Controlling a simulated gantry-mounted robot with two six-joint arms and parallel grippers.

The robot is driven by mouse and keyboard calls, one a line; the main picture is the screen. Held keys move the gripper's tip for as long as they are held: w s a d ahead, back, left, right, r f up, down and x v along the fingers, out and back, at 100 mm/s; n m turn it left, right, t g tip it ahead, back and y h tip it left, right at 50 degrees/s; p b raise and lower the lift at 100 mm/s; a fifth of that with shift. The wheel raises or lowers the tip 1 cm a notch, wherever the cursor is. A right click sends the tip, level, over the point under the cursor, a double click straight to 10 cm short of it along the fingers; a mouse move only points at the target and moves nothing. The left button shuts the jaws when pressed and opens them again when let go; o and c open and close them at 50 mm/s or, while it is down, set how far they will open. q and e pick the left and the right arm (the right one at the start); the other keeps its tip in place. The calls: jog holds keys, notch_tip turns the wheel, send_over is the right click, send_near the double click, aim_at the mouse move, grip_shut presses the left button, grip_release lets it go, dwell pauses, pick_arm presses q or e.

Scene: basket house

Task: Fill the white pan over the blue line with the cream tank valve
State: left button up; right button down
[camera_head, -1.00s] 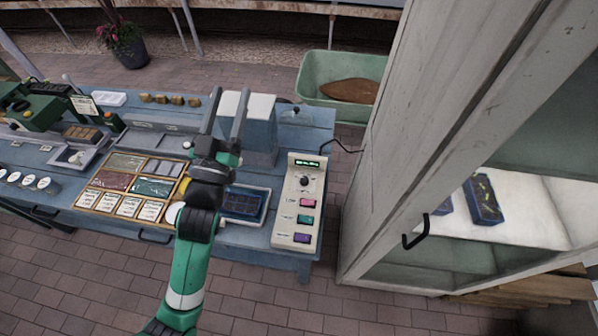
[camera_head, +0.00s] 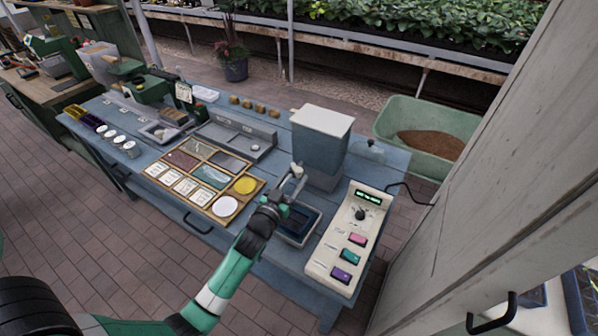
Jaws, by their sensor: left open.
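The tank (camera_head: 318,145) is a grey-blue box with a cream lid, standing towards the back right of the blue table. My left gripper (camera_head: 293,182) is open at the front left of the tank's base, above the back edge of a dark blue tray (camera_head: 300,226). I see nothing between its fingers. I cannot make out the cream valve or the blue line; the gripper covers part of the tank's lower front. A white, shallow tray (camera_head: 204,93) lies at the table's back edge; I cannot tell whether it is the white pan. My right gripper is not in view.
A cream control box (camera_head: 348,240) with a knob and coloured buttons stands right of the tray. A wooden sorting frame (camera_head: 204,180) with labels and discs lies left.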

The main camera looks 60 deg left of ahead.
aim_at(297, 174)
pick_arm(q)
jog(key=shift+x, duration=1.95)
jog(key=shift+b, duration=0.35)
grip_shut()
